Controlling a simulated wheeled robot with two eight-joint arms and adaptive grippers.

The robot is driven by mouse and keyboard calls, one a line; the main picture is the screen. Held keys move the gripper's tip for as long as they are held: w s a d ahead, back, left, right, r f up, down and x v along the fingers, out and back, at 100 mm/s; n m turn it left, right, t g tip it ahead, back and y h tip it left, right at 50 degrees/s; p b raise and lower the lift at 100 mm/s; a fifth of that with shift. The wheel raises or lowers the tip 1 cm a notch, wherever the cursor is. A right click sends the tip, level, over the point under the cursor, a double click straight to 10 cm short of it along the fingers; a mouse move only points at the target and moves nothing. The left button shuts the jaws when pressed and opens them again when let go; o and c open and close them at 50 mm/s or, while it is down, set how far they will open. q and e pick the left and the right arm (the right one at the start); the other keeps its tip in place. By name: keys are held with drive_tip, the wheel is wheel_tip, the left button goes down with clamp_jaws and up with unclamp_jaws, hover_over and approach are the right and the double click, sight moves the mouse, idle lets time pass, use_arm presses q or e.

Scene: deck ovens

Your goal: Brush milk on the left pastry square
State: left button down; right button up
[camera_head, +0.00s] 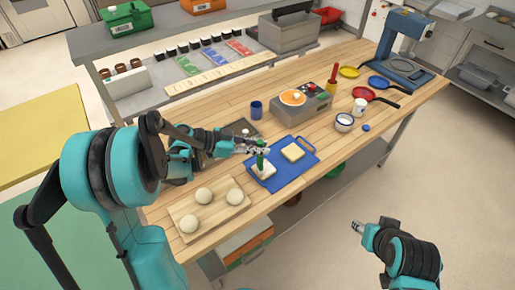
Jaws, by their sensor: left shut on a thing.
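A blue board (291,179) lies on the wooden table and carries two pale pastry squares. The left pastry square (264,174) is partly covered by a green-handled brush (261,160). The right pastry square (293,152) is in full view. My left gripper (262,148) is shut on the brush and holds it upright over the left square. The brush's lower end is at the square, but whether it touches is too small to tell. My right gripper (357,227) is off the table's front edge, above the floor; its fingers are too small to read.
A wooden board (222,227) with several dough balls lies front left. A blue cup (257,108), a scale-like device (302,108), a white bowl (344,123) and a white mug (359,106) stand behind and right. Colored pans (365,93) lie further right.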

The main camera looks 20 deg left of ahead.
use_arm(q)
drive_tip(key=w+d, duration=0.2)
drive_tip(key=w, duration=0.1)
drive_tip(key=shift+w+d, duration=0.25)
drive_tip(key=shift+d, duration=0.05)
idle(0.4)
drive_tip(key=shift+w+a, duration=0.15)
drive_tip(key=shift+a, duration=0.25)
drive_tip(key=shift+b, duration=0.3)
drive_tip(key=shift+s+a, duration=0.7)
drive_tip(key=shift+s, duration=0.35)
drive_tip(key=shift+s+a, duration=0.85)
drive_tip(key=shift+s, duration=0.2)
